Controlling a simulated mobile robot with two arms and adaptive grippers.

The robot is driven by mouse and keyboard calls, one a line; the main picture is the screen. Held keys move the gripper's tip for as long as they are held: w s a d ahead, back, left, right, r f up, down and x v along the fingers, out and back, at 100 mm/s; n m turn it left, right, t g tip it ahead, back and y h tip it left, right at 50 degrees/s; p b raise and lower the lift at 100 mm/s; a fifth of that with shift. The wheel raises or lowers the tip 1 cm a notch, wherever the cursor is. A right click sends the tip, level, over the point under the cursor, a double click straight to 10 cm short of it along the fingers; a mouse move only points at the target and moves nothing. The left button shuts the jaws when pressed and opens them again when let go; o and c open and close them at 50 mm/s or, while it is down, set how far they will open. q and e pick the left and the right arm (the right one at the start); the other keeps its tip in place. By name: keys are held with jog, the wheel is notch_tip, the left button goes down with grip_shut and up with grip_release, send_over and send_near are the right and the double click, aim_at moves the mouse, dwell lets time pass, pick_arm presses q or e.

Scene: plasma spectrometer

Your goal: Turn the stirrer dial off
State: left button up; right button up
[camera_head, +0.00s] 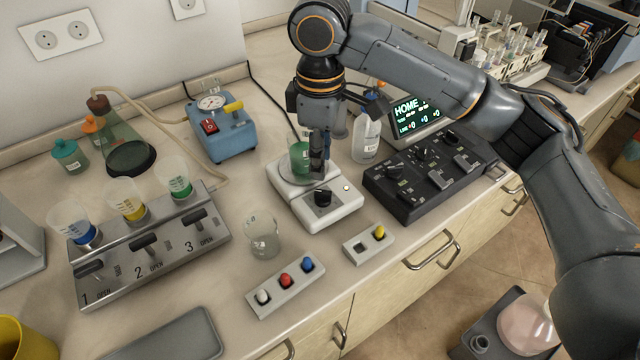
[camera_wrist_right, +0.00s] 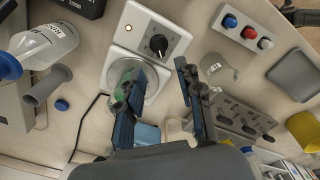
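The white stirrer (camera_head: 342,209) stands on the bench in the middle of the head view. Its black dial (camera_head: 323,197) is on the front part, with a small round light (camera_head: 346,187) to its right. A beaker of green liquid (camera_head: 300,158) stands on the stirrer plate behind the dial. My right gripper (camera_head: 318,168) points down over the stirrer, beside the beaker and behind the dial. In the wrist view the right gripper (camera_wrist_right: 160,73) has its fingers apart and nothing between them; the dial (camera_wrist_right: 158,44) lies beyond the tips. One finger partly hides the beaker (camera_wrist_right: 125,72). My left gripper is not in view.
A black control box (camera_head: 420,178) stands right of the stirrer, a bottle (camera_head: 366,137) behind it. An empty beaker (camera_head: 262,236) is at its left front. Button boxes (camera_head: 286,288) (camera_head: 368,243) lie near the bench edge. A blue pump (camera_head: 225,135) is at the back left.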

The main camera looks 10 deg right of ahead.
aim_at(320, 191)
notch_tip(320, 191, down, 8)
jog(key=shift+r, duration=0.1)
jog(key=shift+c, duration=0.4)
grip_shut()
